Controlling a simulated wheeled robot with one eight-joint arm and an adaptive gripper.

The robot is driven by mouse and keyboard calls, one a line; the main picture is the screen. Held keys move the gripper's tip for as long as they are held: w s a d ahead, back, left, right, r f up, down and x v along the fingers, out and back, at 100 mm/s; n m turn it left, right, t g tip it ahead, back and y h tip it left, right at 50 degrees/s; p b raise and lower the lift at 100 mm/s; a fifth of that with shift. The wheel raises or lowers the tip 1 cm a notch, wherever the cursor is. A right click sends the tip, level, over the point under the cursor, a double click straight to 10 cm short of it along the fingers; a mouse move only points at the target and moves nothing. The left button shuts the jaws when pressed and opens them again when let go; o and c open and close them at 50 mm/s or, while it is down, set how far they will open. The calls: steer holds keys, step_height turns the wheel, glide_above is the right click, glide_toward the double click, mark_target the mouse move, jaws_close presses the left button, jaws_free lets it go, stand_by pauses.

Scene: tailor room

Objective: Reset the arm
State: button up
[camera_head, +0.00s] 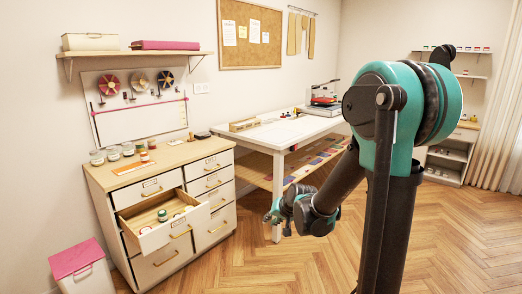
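My arm (400,120) stands at the right of the view, teal and dark grey. It bends down and to the left. My gripper (272,216) is at its end, small and partly hidden by the wrist, in front of the table's near leg and to the right of the open drawer. Whether its fingers are apart or closed cannot be made out. I see nothing clearly held in it.
A drawer cabinet (185,151) stands at the left with an open drawer (137,219) holding small jars. A white table (262,139) adjoins it. A pink-lidded bin (76,258) stands at the lower left. The wooden floor (290,270) is open at the front.

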steer(key=s+d+f+g+h, duration=0.1)
steer(key=s+d+h, duration=0.1)
steer(key=s+d, duration=0.5)
steer(key=s+d+f+n+g+h, duration=0.1)
steer(key=s+d, duration=0.7)
steer(key=s, duration=0.8)
steer(key=shift+d+f+g+h, duration=0.15)
steer(key=shift+f+g+h, duration=0.15)
steer(key=shift+f+h, duration=0.4)
steer(key=shift+f, duration=0.1)
